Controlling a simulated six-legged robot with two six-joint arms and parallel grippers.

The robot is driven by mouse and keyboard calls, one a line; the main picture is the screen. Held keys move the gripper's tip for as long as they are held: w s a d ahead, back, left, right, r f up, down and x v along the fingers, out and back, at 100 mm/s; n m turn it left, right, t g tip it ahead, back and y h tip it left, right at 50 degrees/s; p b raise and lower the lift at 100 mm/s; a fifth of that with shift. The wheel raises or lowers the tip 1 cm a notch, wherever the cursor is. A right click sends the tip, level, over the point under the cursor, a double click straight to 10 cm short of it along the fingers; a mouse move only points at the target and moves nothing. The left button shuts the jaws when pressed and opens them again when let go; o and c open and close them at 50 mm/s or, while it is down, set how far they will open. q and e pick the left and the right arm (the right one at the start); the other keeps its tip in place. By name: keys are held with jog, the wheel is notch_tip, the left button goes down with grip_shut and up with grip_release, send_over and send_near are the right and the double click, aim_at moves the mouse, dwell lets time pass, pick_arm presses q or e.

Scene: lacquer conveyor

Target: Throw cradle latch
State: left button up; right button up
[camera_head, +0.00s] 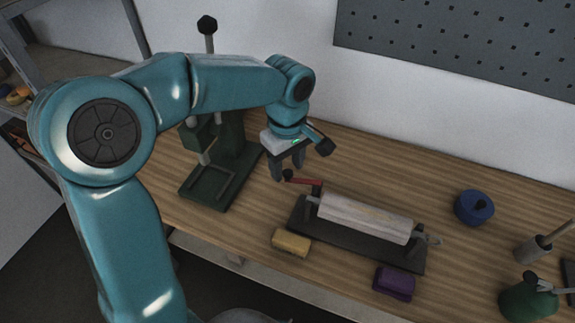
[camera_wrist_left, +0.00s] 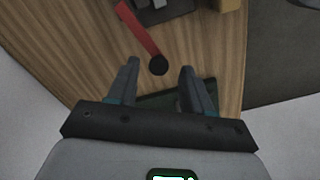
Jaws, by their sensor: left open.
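The cradle (camera_head: 292,215) has a dark base on the wooden bench and bears a pale cylinder (camera_head: 365,219) lying lengthwise. A red latch lever (camera_head: 305,182) with a dark round knob sticks out from the cradle's left end. In the left wrist view the red lever (camera_wrist_left: 139,30) runs down to its black knob (camera_wrist_left: 158,65), which shows just beyond and between the fingertips. My left gripper (camera_head: 283,176) is open, pointing down beside the knob; its fingers also show in the left wrist view (camera_wrist_left: 160,78). I cannot tell whether they touch the knob. My right gripper is not in view.
A dark green press (camera_head: 205,190) stands left of the gripper. A yellow block (camera_head: 291,243) and a purple block (camera_head: 395,282) lie in front of the cradle. A blue round object (camera_head: 473,207) and a green can (camera_head: 527,300) are at right. A pegboard (camera_head: 460,40) hangs behind.

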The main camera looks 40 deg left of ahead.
pick_arm(q)
jog(key=shift+w+d+f, duration=0.1)
jog(key=shift+f, duration=0.4)
grip_shut()
